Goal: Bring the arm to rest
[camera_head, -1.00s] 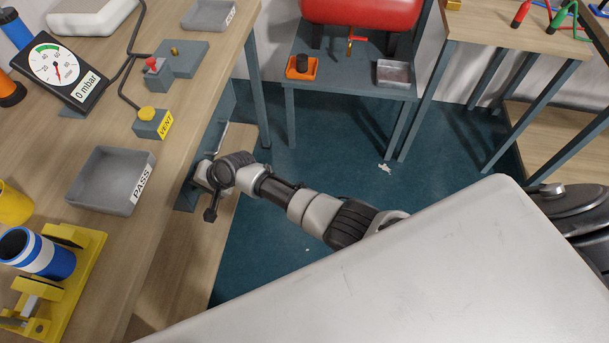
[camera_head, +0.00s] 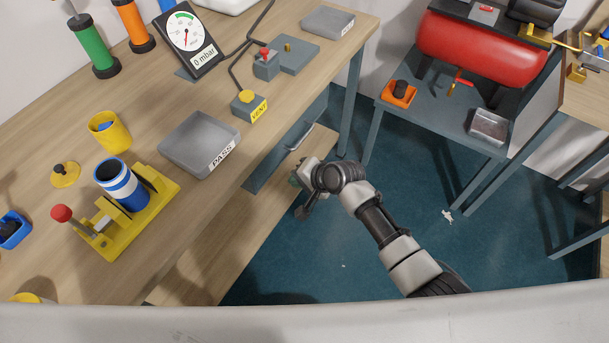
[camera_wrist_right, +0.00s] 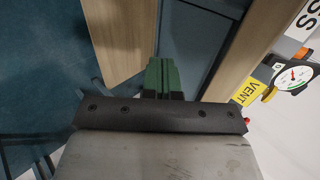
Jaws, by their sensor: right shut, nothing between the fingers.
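My right arm reaches in from the lower right of the head view, over the floor beside the workbench (camera_head: 215,105). Its gripper (camera_head: 295,181) is at the bench's front side, below the tabletop and near the drawer handle (camera_head: 293,138). In the head view the fingers are small and partly hidden by the wrist. In the right wrist view the green fingers (camera_wrist_right: 161,78) are together, shut and empty, over the wooden lower shelf's edge and the floor. My left gripper is not in view.
The bench holds a grey PASS tray (camera_head: 174,146), a VENT button box (camera_head: 249,106), a gauge (camera_head: 190,42) and a yellow fixture with a blue-white cylinder (camera_head: 128,190). A side table (camera_head: 435,112) carries a red tank (camera_head: 480,52). Blue floor (camera_head: 400,190) lies open between them.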

